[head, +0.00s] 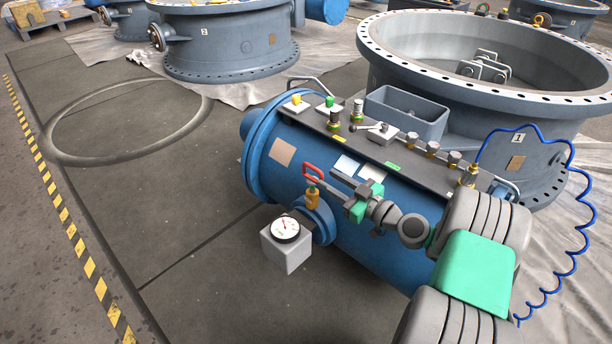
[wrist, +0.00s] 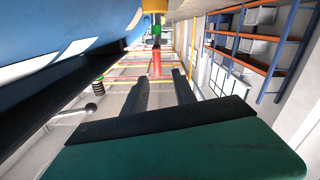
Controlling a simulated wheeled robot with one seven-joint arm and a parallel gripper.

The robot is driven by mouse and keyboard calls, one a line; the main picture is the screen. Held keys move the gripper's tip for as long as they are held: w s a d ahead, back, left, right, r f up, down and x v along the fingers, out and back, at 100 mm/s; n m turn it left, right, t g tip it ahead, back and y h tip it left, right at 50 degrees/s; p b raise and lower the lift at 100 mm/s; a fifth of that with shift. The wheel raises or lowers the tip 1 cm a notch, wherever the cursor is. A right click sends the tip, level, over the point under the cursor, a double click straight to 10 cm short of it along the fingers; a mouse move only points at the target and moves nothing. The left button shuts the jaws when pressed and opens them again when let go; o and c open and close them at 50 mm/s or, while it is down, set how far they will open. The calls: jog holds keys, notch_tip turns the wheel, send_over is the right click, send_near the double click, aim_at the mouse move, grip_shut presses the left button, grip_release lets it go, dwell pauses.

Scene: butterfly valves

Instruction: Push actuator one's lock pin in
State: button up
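The blue actuator (head: 350,225) lies on its side in the head view. A red looped handle (head: 312,172) stands on a brass-coloured collar (head: 312,198) on its near side, and I take this to be the lock pin. In the wrist view the red handle (wrist: 156,64) is straight ahead, with a green band (wrist: 156,31) and yellow collar (wrist: 154,6) above it. My gripper (head: 334,179) is just right of the handle. Its two dark fingers (wrist: 159,78) are apart, with the handle seen between their tips. I cannot tell whether they touch it.
A white gauge box (head: 287,246) sits just below the pin. The actuator's top plate (head: 400,155) carries buttons, fittings and a lever. A blue coiled hose (head: 570,160) hangs at right. A large grey valve ring (head: 480,100) stands behind.

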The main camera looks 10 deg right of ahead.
aim_at(306, 163)
jog(key=p+x, duration=0.1)
jog(key=x, duration=0.6)
jog(key=shift+w+a, duration=0.2)
jog(key=shift+w, duration=0.2)
jog(key=shift+w+a, duration=0.25)
jog(key=shift+w, duration=0.25)
jog(key=shift+c, duration=0.4)
jog(key=shift+r, duration=0.1)
grip_shut()
jog(key=shift+d, duration=0.1)
